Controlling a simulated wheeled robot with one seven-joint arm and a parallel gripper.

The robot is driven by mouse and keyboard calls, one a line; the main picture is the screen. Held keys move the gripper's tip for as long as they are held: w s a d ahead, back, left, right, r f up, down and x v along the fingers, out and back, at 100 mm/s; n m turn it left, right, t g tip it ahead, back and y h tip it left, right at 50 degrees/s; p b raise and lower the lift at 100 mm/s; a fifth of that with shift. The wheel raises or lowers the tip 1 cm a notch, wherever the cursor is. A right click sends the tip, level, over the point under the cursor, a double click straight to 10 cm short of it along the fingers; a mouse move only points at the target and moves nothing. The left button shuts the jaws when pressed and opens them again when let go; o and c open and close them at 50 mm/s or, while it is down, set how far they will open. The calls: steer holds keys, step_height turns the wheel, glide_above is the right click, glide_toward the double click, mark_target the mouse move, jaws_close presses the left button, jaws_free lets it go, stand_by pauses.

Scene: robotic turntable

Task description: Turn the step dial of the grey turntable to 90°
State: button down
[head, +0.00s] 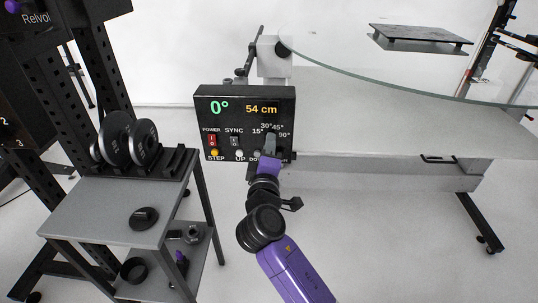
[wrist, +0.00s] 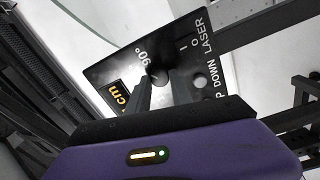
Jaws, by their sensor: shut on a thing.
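The black control box (head: 245,103) stands at the front left of the glass-topped table; its display reads 0° and 54 cm. The 90° mark shows beside the knob. Which mark the dial points to cannot be told.
The box also carries a red power switch (head: 213,141), a sync switch (head: 235,142), and step, up and down buttons; the wrist view shows a laser switch. The glass top (head: 400,80) bears a black plate (head: 420,37). A grey cart (head: 110,205) with weight discs stands left.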

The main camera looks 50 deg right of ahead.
steer(key=shift+f+m+b, duration=0.1)
steer(key=shift+m+b, duration=1.6)
steer(key=shift+m, duration=0.7)
steer(key=c, duration=1.1)
jaws_free()
steer(key=shift+c, duration=0.2)
steer(key=v, duration=0.8)
steer(key=shift+p, duration=0.35)
steer(key=shift+w, duration=0.1)
